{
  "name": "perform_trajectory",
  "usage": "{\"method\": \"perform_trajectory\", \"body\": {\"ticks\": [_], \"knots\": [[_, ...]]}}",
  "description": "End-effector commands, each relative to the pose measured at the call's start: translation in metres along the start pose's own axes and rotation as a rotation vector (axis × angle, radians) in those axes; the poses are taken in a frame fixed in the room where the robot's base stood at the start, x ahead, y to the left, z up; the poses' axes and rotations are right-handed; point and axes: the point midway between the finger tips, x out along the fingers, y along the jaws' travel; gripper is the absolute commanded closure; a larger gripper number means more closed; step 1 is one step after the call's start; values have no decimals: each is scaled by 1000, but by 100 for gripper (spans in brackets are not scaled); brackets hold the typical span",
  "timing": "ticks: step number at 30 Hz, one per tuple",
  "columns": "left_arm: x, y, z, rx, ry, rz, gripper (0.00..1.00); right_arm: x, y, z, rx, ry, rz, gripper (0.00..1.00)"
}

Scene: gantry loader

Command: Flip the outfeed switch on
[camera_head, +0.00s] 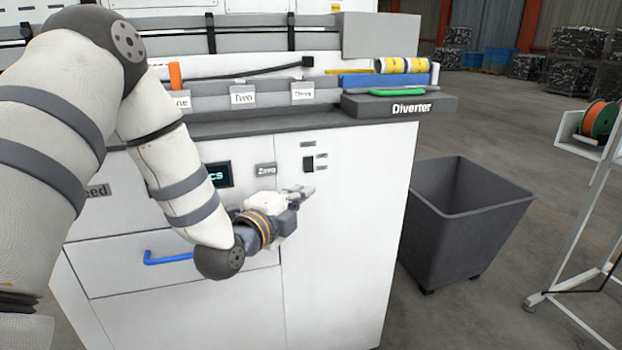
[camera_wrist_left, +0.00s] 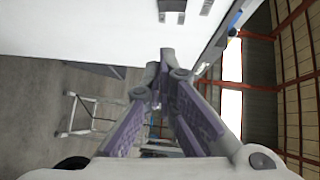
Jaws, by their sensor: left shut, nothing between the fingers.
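A small black switch (camera_head: 308,165) sits on the white cabinet front (camera_head: 350,200), with small grey plates beside it. Its lettering is too small to read. A dark switch-like part (camera_wrist_left: 172,8) also shows at the top edge of the left wrist view. My left gripper (camera_head: 308,191) is shut and empty, just below the switch and close to the panel. Whether it touches the panel I cannot tell. In the left wrist view its fingertips (camera_wrist_left: 167,55) meet below the dark part. My right gripper is not in view.
A "Zero" plate (camera_head: 265,169) and a small screen (camera_head: 219,174) are left of the switch. A blue drawer handle (camera_head: 168,258) is below. The "Diverter" ledge (camera_head: 400,106) juts out above. A dark bin (camera_head: 465,215) stands right of the cabinet.

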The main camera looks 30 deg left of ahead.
Motion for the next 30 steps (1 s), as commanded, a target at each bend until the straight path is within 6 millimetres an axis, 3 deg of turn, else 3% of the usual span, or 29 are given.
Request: {"method": "perform_trajectory", "body": {"ticks": [9,12,18,30], "knots": [[71,8,1,0,-3,9,100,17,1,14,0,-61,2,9],[82,6,15,-1,-5,7,100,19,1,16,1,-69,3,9],[95,2,27,-1,-2,3,100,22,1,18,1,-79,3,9],[98,2,29,5,-1,0,100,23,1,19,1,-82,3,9]]}}
